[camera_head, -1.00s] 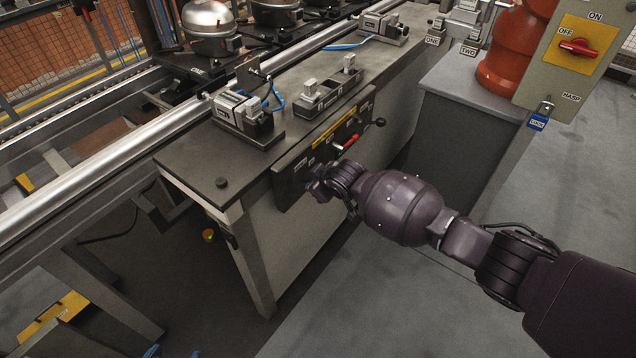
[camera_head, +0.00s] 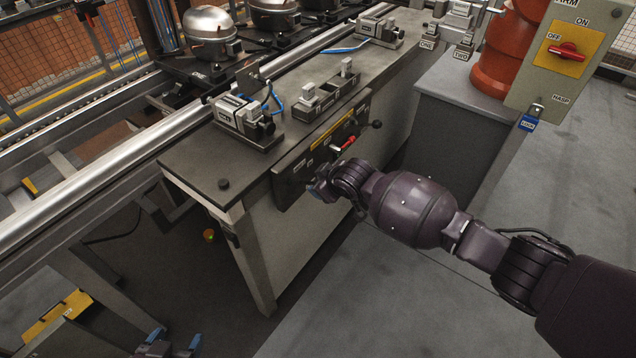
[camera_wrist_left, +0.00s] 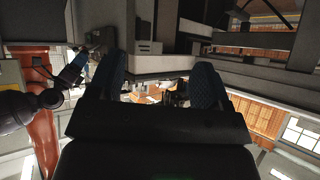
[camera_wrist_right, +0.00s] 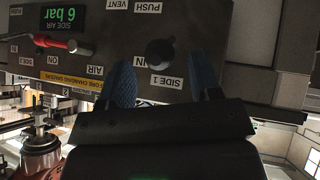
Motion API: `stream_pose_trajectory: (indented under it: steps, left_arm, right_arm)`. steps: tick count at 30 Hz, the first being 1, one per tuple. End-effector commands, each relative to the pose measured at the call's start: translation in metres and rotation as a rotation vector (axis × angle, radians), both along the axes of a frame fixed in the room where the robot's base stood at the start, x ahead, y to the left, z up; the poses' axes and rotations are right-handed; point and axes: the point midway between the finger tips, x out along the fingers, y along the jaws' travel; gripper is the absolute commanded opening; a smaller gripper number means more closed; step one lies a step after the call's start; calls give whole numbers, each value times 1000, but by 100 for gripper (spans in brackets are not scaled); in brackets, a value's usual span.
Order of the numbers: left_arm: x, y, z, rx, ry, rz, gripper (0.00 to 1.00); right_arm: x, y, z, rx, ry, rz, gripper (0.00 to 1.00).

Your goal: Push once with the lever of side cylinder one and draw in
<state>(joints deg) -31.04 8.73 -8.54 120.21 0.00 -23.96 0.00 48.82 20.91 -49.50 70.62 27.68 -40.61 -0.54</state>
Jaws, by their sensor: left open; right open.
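In the right wrist view a black round lever knob (camera_wrist_right: 160,52) stands on the dark control panel (camera_wrist_right: 225,45), by an upside-down "SIDE 1" label (camera_wrist_right: 166,82). My right gripper (camera_wrist_right: 165,80) is open, its two blue fingertips apart on either side below the knob in the picture; I see no grip on it. In the head view my right gripper (camera_head: 322,188) is at the panel's left part and hides this knob. A clamp-like cylinder unit (camera_head: 243,118) sits on the bench top above. My left gripper (camera_head: 172,342) is open and empty, low at the bottom edge.
A red-handled lever (camera_head: 348,143) and another black knob (camera_head: 377,124) are on the panel to the right. A second cylinder unit (camera_head: 380,32) stands at the bench's far end. A grey cabinet (camera_head: 460,110) stands right of the bench. Floor in front is clear.

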Motion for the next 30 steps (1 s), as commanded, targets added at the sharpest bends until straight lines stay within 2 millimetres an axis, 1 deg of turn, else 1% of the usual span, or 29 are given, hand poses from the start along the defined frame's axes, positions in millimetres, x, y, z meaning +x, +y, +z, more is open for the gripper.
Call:
stream_pose_trajectory:
  steps: [1,3,10,16,30]
  left_arm:
    - [-1,1,8,0,-6,3,72]
    - [-5,2,7,1,1,5,72]
    - [-12,4,7,2,10,12,72]
    - [-14,3,5,-2,12,16,72]
    - [-8,2,9,-6,1,16,72]
  right_arm:
    - [-5,-5,15,0,-8,0,58]
    - [-12,-9,23,0,-7,-1,58]
    - [-29,-20,39,0,-3,-1,58]
    - [-34,-23,42,-1,1,-2,58]
    - [-34,-22,42,1,-1,1,58]
